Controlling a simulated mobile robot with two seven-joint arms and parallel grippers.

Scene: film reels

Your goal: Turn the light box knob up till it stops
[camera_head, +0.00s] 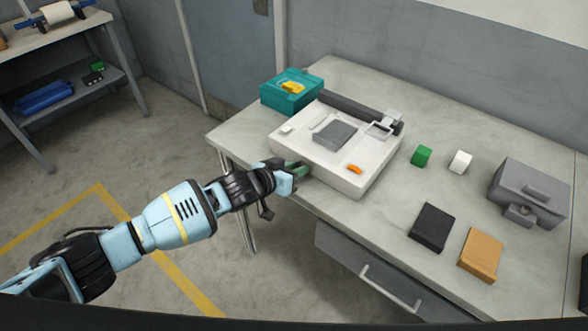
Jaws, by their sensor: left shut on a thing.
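The white light box (355,185) stands on the grey table, with a grey block on its top and an orange piece near its front corner. My left gripper (296,172) is at the box's front left side. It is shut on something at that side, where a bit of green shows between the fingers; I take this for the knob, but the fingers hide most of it. How far the knob is turned cannot be seen. My right gripper is not in view.
A teal bin (291,95) with yellow pieces stands behind the box. A green block (421,156), a white block (460,162), a black box (432,228), an orange box (481,254) and a grey case (527,193) stand to the right. A drawer handle (391,290) juts out below.

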